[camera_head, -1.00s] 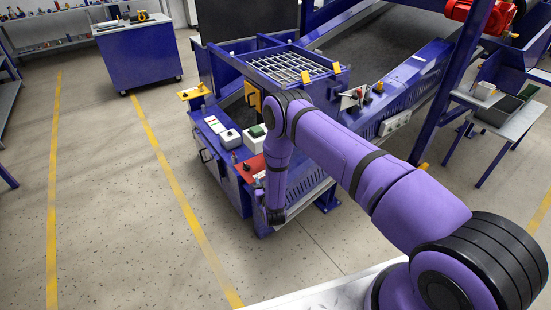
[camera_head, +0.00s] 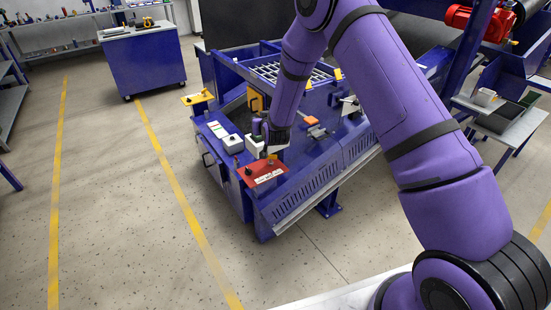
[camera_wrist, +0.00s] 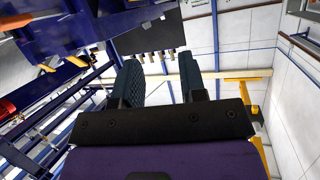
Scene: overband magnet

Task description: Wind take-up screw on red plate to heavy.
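The red plate (camera_head: 268,172) lies on the near top edge of the blue machine, with white label strips on it. A small black knob (camera_head: 248,171) stands at its left end; I cannot tell for sure that it is the take-up screw, and the label text is too small to read. My gripper shows in the wrist view (camera_wrist: 161,72) with its two dark fingers apart and nothing between them. In the head view my wrist hangs just above and behind the red plate, apart from the knob; the fingers are hard to make out there.
A white box (camera_head: 233,143) stands left of my wrist on the machine top. A yellow plate (camera_head: 197,97) juts from the machine's left side. An orange block (camera_head: 311,121) lies right of my arm. A blue cabinet (camera_head: 146,65) stands back left; the floor at left is clear.

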